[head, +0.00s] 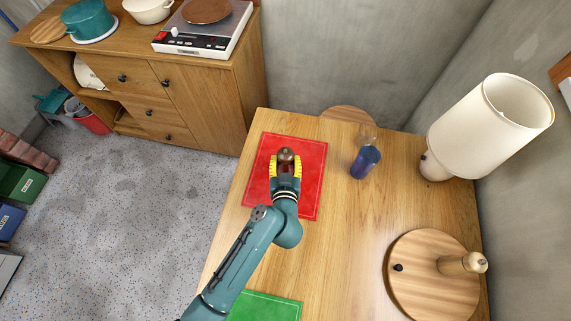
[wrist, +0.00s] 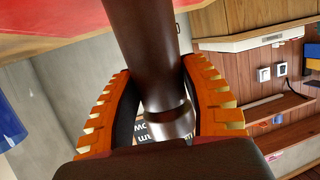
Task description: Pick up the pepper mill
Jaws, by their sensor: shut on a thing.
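The pepper mill (head: 286,155) is dark brown and stands over the red mat, its rounded top showing between my fingers in the head view. In the wrist view the mill (wrist: 143,40) is a glossy dark brown column with a shiny metal band, running up toward the red surface at the top edge. My gripper (head: 285,166) is shut on the mill, with a toothed finger on each side; both orange fingers (wrist: 160,95) show in the wrist view. I cannot tell whether the mill's foot touches the mat.
The red mat (head: 312,192) lies on the wooden table (head: 340,250). A blue bottle (head: 365,163) stands to the right. Beyond it is a lamp (head: 490,115). A round board (head: 415,285) with a pale wooden piece (head: 460,264) is at lower right. A green mat (head: 265,308) lies nearer.

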